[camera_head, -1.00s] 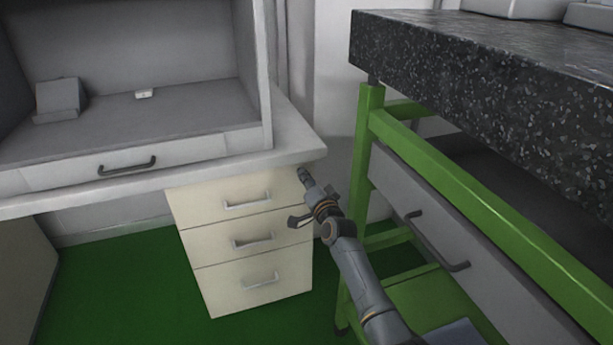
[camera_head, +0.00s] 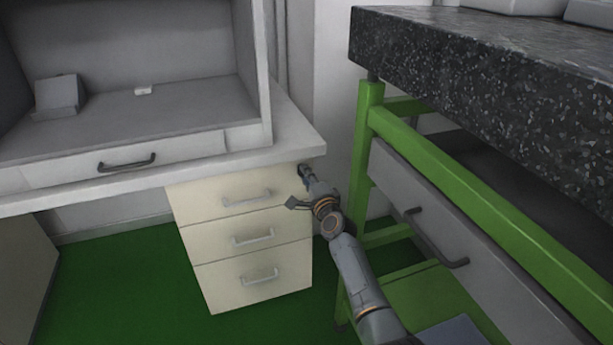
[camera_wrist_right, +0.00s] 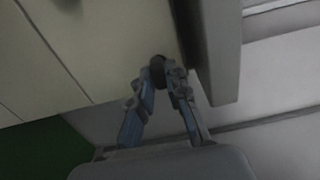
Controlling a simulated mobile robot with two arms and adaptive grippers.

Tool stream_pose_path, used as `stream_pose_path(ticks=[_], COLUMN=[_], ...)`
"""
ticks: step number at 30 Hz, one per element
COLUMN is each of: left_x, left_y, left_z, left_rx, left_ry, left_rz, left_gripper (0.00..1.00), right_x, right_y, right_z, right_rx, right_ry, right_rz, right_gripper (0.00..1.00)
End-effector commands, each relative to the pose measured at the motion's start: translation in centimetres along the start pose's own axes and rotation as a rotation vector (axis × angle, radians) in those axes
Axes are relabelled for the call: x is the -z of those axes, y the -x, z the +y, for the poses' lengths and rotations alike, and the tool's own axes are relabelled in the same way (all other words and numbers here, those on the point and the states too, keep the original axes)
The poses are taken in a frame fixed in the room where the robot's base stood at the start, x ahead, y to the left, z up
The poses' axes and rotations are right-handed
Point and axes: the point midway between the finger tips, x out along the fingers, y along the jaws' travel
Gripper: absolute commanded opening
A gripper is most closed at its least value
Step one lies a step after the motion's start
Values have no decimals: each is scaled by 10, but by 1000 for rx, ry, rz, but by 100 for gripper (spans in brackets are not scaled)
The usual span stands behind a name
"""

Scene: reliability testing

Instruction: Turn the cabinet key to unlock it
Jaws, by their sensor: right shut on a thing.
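The cream cabinet (camera_head: 222,215) has three drawers with grey handles and stands under the light worktop. My right gripper (camera_head: 304,171) is at the top right corner of its front, just below the worktop edge. In the right wrist view, the fingers of my right gripper (camera_wrist_right: 160,76) close on a small dark round piece, the key (camera_wrist_right: 157,64), against the cream front (camera_wrist_right: 110,40). The fingers hide most of the key, so its angle cannot be told. My left gripper is not in view.
The worktop (camera_head: 300,137) overhangs the cabinet closely above my gripper. A green-framed bench (camera_head: 365,150) with a dark speckled slab (camera_head: 450,70) and a grey drawer (camera_head: 420,215) stands close on the right. Green floor (camera_head: 110,285) is open at lower left.

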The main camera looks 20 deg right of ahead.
Motion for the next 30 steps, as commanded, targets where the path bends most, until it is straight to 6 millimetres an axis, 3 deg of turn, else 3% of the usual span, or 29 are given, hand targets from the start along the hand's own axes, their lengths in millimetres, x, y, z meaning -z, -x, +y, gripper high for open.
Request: stream_pose_path(ticks=[14, 15, 18, 30], left_x=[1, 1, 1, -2], left_y=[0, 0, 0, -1], left_z=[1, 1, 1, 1], left_rx=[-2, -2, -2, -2], left_ry=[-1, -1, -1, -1], left_rz=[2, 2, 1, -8], left_gripper=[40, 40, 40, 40], right_x=[0, 0, 0, -1], right_y=[0, 0, 0, 3], right_z=[1, 1, 1, 1], right_rx=[-1, -1, -1, -1], right_ry=[-18, -18, -17, -16], right_rz=[0, 0, 0, -1], right_gripper=[0, 17, 37, 38])
